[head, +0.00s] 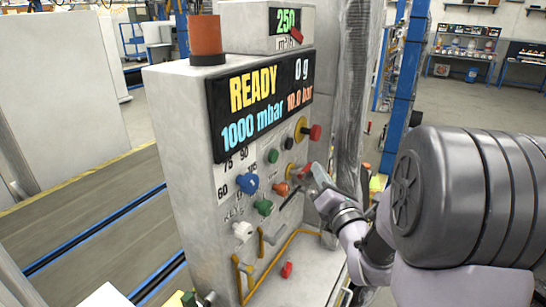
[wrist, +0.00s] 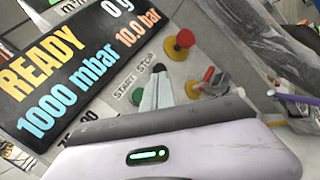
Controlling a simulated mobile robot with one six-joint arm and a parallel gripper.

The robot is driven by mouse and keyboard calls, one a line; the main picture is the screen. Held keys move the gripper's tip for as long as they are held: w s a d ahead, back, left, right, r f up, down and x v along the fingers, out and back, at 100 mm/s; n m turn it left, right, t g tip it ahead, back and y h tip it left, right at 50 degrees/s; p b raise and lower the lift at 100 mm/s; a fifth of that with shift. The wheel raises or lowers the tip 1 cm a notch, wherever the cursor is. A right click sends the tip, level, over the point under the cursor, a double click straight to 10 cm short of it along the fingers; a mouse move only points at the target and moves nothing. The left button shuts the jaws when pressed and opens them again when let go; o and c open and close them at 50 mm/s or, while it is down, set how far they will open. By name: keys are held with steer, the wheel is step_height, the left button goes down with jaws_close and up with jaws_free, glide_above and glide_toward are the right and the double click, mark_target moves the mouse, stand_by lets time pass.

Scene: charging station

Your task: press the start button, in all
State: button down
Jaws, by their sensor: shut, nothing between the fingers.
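The start button (wrist: 137,96) is a round green button under the START label in the wrist view. It also shows on the panel below the display in the head view (head: 273,156). The dark stop button (wrist: 159,67) sits beside it, under the STOP label. My gripper (wrist: 157,86) is shut and empty. In the wrist view its grey fingers overlap the panel just right of the start button. In the head view my gripper (head: 312,181) is right of and lower than the start button. I cannot tell how far the fingertips are from the panel.
The display (head: 260,106) reads READY, 0 g, 1000 mbar and 10.0 bar. A red mushroom button (head: 314,132) on a yellow base, a blue knob (head: 248,183) and another green knob (head: 264,207) stick out from the panel. Yellow rails (head: 276,265) run below.

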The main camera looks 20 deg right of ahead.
mark_target(272, 156)
steer(key=w+a+p, duration=0.1)
steer(key=w+a, duration=0.4)
steer(key=w, duration=0.2)
steer(key=shift+a, duration=0.15)
steer(key=shift+a, duration=0.1)
stand_by(1.9)
steer(key=shift+w+a+b, duration=0.2)
steer(key=shift+w+b, duration=0.1)
steer(key=shift+b, duration=0.2)
steer(key=shift+w+a+b, duration=0.3)
steer(key=shift+w, duration=0.05)
stand_by(0.7)
steer(key=shift+s+d, duration=0.1)
steer(key=shift+d, duration=0.05)
steer(key=shift+s+d+b, duration=0.4)
steer(key=shift+s+b, duration=0.15)
steer(key=shift+s, duration=0.05)
